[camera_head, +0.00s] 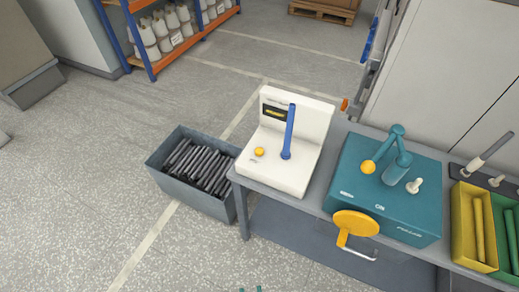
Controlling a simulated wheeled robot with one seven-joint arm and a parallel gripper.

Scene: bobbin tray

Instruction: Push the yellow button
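A round yellow button (259,151) sits on the sloping front left part of a white machine (300,172). A blue rod (289,130) stands upright on the same machine, right of the button, and a dark display (274,113) is behind it. Two small dark teal tips at the bottom edge look like the fingertips of my gripper (251,289). A gap shows between them, with nothing visible in it. They are well in front of the white machine and apart from the button. The rest of my gripper is out of frame.
A teal machine (335,195) with a yellow ball knob (368,167) and a yellow disc (355,223) stands to the right on the bench. Yellow (458,232) and green bins are further right. A grey crate (163,178) of dark rods stands left. Floor at front left is clear.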

